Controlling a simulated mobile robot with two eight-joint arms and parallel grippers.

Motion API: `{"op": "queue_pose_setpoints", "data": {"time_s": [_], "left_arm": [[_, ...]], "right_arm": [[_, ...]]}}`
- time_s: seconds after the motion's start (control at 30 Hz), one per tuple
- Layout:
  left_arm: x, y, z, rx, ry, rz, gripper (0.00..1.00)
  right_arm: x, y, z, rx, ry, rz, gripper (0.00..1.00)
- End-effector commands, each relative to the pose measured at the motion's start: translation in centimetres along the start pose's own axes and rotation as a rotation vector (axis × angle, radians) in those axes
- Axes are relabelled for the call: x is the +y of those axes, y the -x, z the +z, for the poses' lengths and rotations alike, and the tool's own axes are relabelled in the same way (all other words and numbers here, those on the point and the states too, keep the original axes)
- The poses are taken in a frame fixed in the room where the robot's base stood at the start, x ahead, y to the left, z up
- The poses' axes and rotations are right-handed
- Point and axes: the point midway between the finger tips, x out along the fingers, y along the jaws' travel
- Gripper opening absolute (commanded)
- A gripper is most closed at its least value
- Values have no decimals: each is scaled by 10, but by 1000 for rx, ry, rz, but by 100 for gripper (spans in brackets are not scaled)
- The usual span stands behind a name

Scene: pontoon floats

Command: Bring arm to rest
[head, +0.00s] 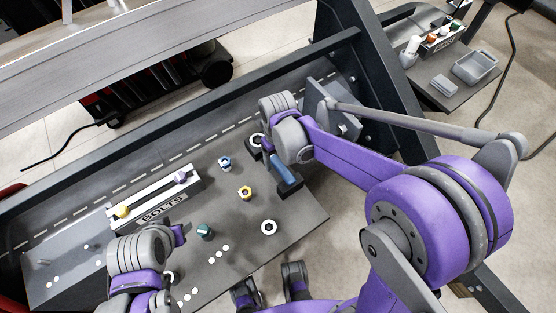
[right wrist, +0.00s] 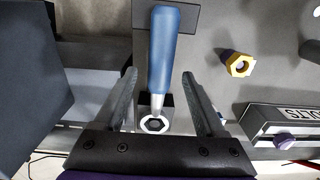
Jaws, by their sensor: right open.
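My right gripper (head: 272,158) is over the right part of the dark work board (head: 305,215). In the right wrist view its two fingers (right wrist: 159,75) are spread apart, one on each side of a blue-handled tool (right wrist: 163,50), with a gap on both sides. The tool's metal tip points at a white hex piece (right wrist: 153,125) on a dark block; whether they touch is unclear. The blue handle also shows in the head view (head: 287,177). My left arm's wrist is at the lower left, with its gripper (head: 178,235) low over the board; its fingers are hard to make out.
A grey rack marked BOLTS (head: 157,207) holds a yellow and a purple knob. Blue (head: 225,163), yellow (head: 245,193), green (head: 204,231) and white (head: 269,227) pieces stand on the board. A dark upright beam (head: 365,80) rises behind my right arm. A side table (head: 440,90) carries a grey tray.

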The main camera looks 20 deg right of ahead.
Motion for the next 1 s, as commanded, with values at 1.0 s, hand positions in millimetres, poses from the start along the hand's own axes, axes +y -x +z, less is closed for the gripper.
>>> {"op": "queue_pose_setpoints", "data": {"time_s": [1.0], "left_arm": [[0,18,-12,8,0,0,50]], "right_arm": [[5,106,28,69,-53,14,72]]}}
